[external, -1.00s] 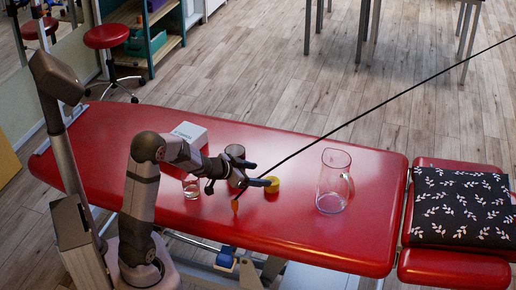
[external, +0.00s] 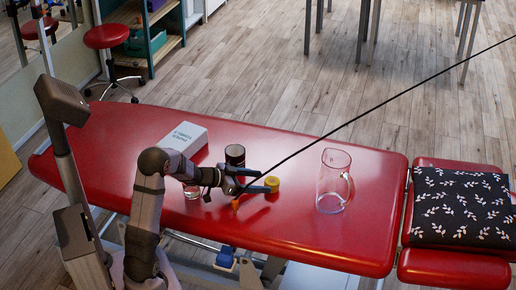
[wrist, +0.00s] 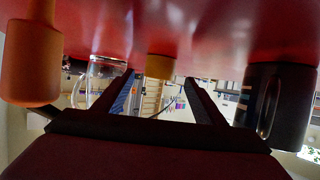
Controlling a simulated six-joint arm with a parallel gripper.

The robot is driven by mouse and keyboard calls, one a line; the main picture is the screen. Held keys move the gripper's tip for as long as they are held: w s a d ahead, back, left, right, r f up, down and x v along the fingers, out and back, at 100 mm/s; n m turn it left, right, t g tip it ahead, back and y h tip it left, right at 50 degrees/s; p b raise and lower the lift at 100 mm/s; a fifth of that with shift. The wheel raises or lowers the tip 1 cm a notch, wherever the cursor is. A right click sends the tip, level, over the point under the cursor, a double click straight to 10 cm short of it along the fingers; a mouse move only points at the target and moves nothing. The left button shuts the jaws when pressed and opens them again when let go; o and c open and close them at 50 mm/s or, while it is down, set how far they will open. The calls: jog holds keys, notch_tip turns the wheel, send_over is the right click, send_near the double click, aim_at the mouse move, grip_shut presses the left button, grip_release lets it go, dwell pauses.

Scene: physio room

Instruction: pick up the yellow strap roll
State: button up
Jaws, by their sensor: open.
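The yellow strap roll (external: 272,183) sits on the red treatment table, near the fingertips of my gripper (external: 269,181). In the wrist view, the roll (wrist: 160,67) hangs at the top middle of the picture, between the lines of the two fingers. My gripper (wrist: 160,80) is open, with nothing held in it. The roll appears just ahead of the fingertips; the exact gap is hard to tell. The wrist picture is upside down, with the red tabletop along its top.
A dark cylinder (external: 235,155) stands behind the gripper, a glass (external: 192,193) beside my wrist, and a white box (external: 184,138) farther left. A glass pitcher (external: 333,182) stands to the right. The table's right part (external: 375,195) is clear.

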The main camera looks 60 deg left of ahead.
aim_at(272, 183)
jog(key=shift+b+x, duration=0.5)
jog(key=shift+x, duration=2.5)
jog(key=c, duration=1.1)
